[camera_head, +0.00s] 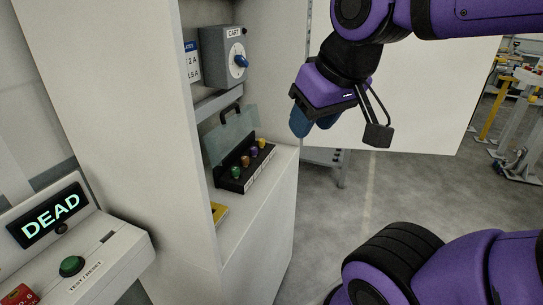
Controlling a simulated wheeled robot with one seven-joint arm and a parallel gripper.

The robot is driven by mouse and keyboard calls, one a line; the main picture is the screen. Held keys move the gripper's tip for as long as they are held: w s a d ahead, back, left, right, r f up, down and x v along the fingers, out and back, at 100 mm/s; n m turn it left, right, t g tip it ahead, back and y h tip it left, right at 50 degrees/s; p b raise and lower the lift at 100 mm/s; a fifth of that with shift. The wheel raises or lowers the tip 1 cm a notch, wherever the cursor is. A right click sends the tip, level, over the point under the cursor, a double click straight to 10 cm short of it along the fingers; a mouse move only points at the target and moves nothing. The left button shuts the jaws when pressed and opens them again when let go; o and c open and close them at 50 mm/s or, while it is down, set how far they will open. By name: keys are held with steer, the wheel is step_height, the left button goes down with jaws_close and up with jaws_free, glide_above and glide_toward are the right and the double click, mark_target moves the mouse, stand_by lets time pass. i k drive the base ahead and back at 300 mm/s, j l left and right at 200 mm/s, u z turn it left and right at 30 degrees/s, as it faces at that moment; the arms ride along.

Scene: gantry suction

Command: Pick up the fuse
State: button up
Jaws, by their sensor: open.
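Several small coloured fuses stand in a row in a dark holder (247,179) on a shelf inside the white cabinet: a green one (236,172), an orange one (245,160), a purple one (254,153) and a yellow one (262,143). A clear lid stands raised behind them. My gripper (302,124) is to the right of and above the holder, outside the cabinet, apart from the fuses. Its blue fingertips point down, and nothing shows between them.
A grey box (224,57) labelled CART with a blue knob is mounted above the fuses. A console (100,262) at lower left shows DEAD and has a green button (72,266). The white cabinet's left wall (150,120) stands beside the shelf.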

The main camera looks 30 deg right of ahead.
mark_target(261, 141)
steer(key=k+u, duration=0.4)
steer(key=k+j+u, duration=0.25)
steer(key=k+u, duration=0.15)
steer(key=i+l+u, duration=0.1)
steer(key=l+u, duration=0.3)
steer(key=l, duration=0.35)
steer(key=l+u, duration=0.4)
steer(key=l, duration=2.3)
